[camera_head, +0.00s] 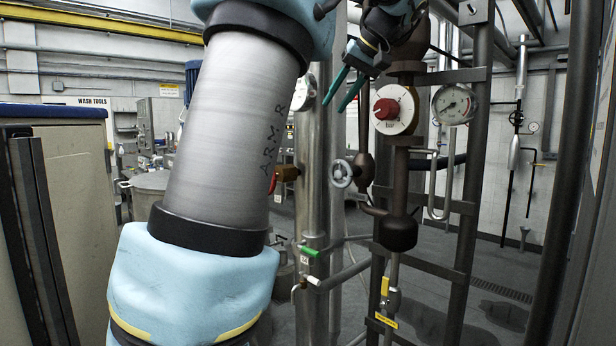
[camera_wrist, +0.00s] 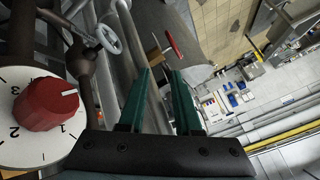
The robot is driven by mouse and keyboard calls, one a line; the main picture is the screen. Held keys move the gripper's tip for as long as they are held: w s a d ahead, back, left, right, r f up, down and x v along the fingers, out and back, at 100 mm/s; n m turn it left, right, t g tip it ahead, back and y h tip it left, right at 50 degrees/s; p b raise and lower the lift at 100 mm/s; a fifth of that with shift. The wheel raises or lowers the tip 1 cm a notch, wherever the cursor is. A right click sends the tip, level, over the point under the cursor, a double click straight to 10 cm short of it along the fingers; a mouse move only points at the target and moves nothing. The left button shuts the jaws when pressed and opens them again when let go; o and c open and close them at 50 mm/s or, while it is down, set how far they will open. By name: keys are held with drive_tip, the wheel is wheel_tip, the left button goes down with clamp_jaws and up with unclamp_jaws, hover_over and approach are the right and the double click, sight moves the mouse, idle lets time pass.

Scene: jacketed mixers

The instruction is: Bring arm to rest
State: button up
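My gripper (camera_head: 346,88) is in the upper middle of the head view, in the air just left of a red dial knob (camera_head: 386,109) on a white numbered plate. Its two green fingers stand apart with nothing between them. In the wrist view the gripper (camera_wrist: 160,75) is open and empty, and the red knob (camera_wrist: 47,104) with its numbered dial is close on the left. The fingers do not appear to touch the knob. My arm crosses the left half of the head view and hides what is behind it.
A pressure gauge (camera_head: 454,104) and dark ladder-like frame (camera_head: 470,190) stand right of the knob. A vertical steel pipe (camera_head: 313,220) and grey handwheel (camera_head: 341,173) are below my gripper. A beige cabinet (camera_head: 80,190) stands left. Open floor (camera_head: 440,290) lies behind the frame.

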drive_tip(key=s+a+f+m+g+h+b, duration=0.15)
drive_tip(key=a+f, duration=0.25)
drive_tip(key=f, duration=0.8)
drive_tip(key=s+a+f+m+g+h, duration=0.15)
drive_tip(key=a+f, duration=0.25)
drive_tip(key=f, duration=0.9)
drive_tip(key=s+a+f+h+b, duration=0.1)
drive_tip(key=s+a+f, duration=0.1)
drive_tip(key=s+f, duration=0.6)
drive_tip(key=s+a+f+g+h, duration=0.1)
drive_tip(key=s+a+f+h, duration=0.1)
drive_tip(key=s+f, duration=0.6)
wheel_tip(320, 180, down, 2)
drive_tip(key=shift+s+a+f+n+g+b, duration=0.25)
drive_tip(key=shift+a+n+g+b, duration=0.1)
drive_tip(key=shift+a, duration=0.3)
drive_tip(key=shift+w, duration=0.1)
